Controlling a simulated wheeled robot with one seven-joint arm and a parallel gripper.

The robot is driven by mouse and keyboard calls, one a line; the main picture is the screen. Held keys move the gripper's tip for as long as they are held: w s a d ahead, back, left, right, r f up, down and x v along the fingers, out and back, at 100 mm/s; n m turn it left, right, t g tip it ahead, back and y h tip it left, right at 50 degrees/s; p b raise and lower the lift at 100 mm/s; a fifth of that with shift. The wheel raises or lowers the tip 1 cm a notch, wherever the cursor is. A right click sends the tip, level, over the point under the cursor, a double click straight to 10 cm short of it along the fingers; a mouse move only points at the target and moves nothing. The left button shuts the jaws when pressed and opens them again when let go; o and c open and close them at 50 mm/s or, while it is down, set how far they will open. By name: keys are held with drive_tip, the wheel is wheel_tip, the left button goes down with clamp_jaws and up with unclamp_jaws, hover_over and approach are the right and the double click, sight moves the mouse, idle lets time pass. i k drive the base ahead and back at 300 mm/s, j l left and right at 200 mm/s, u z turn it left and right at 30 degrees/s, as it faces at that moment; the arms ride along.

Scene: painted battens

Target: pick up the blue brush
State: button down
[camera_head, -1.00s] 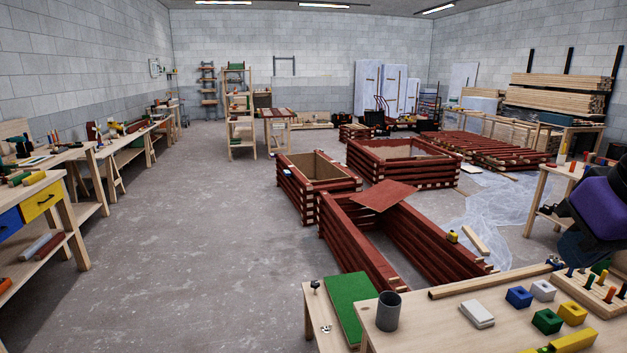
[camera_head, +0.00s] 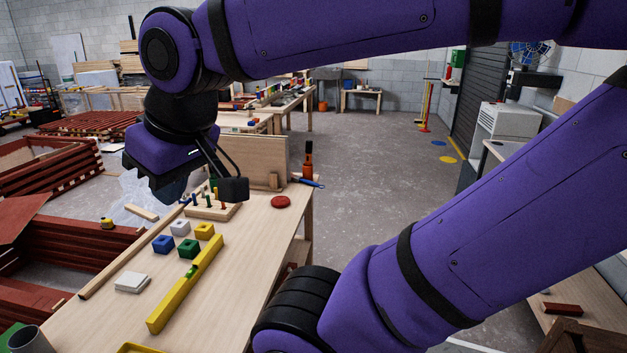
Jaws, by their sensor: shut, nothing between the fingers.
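A slim blue thing, apparently the blue brush (camera_head: 311,183), lies at the far right corner of the workbench (camera_head: 228,275), beside an orange and dark bottle (camera_head: 308,162). It is small in the picture, so its bristles are hard to make out. My gripper (camera_head: 172,190) hangs below the purple wrist at the left of the workbench, above its far left part. It is shut and empty, well to the left of the brush and apart from it. The fingertips are dark and partly hidden by the wrist.
On the bench are a yellow level (camera_head: 186,285), several coloured blocks, a peg board (camera_head: 213,212), a red disc (camera_head: 281,202) and a white block stack (camera_head: 132,282). An upright wooden board (camera_head: 258,160) stands behind. Bare tabletop lies right of the level.

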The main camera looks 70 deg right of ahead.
sight(295, 178)
drive_tip(key=k+l+z, duration=0.15)
drive_tip(key=z, duration=0.2)
drive_tip(key=k+l+z, duration=0.1)
drive_tip(key=l+z, duration=0.55)
drive_tip(key=j+z, duration=0.1)
drive_tip(key=z, duration=0.55)
drive_tip(key=l+u, duration=0.1)
drive_tip(key=u, duration=0.5)
drive_tip(key=i+l+u, duration=0.45)
drive_tip(key=l, duration=0.2)
drive_tip(key=i+l+u, duration=0.2)
drive_tip(key=i+l, duration=0.15)
drive_tip(key=l, duration=0.15)
drive_tip(key=i+l, duration=0.1)
drive_tip(key=l, duration=0.25)
drive_tip(key=i+l, duration=0.15)
drive_tip(key=l, duration=0.15)
